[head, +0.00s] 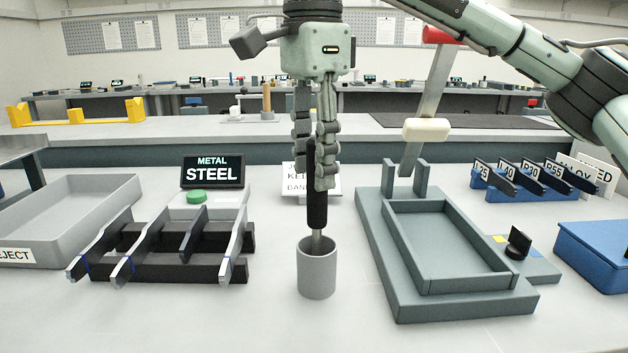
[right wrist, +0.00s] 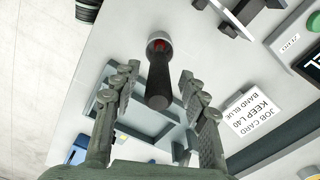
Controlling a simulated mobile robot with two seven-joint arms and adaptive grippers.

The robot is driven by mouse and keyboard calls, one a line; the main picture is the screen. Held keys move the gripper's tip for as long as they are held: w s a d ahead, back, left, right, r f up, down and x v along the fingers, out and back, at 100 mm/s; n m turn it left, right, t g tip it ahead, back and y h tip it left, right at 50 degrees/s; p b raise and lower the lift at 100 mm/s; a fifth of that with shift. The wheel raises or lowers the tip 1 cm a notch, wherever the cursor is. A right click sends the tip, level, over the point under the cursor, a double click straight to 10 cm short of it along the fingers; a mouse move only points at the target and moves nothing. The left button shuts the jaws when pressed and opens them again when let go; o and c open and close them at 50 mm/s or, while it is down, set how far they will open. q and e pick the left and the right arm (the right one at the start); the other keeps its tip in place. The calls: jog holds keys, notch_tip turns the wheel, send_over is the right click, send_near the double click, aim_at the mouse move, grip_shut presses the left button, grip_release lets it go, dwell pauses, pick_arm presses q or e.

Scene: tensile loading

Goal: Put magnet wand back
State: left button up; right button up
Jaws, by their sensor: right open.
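The magnet wand (head: 317,205) has a black handle and a metal lower end. It stands nearly upright with its lower end in the grey cup (head: 317,275). In the right wrist view the black handle (right wrist: 159,82) lies between the spread fingers, with a gap on each side, and the cup rim (right wrist: 159,36) shows beyond it. My right gripper (head: 313,172) is open around the top of the handle, pointing down above the cup. My left gripper is not in view.
Left of the cup, metal bars lie across a black rack (head: 165,270), beside a grey reject tray (head: 80,210) and a STEEL display (head: 212,171). To the right are a grey tray fixture (head: 410,305) with a tilted lever (head: 437,85), a labelled blue rack (head: 530,190) and a blue bin (head: 595,255).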

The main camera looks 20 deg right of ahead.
notch_tip(320, 180, up, 8)
jog(key=shift+f+p, duration=0.1)
jog(key=shift+p, duration=0.55)
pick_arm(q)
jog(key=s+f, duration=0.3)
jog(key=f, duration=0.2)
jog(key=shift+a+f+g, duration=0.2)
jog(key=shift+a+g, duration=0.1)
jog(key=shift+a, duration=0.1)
pick_arm(e)
jog(key=shift+r, duration=0.4)
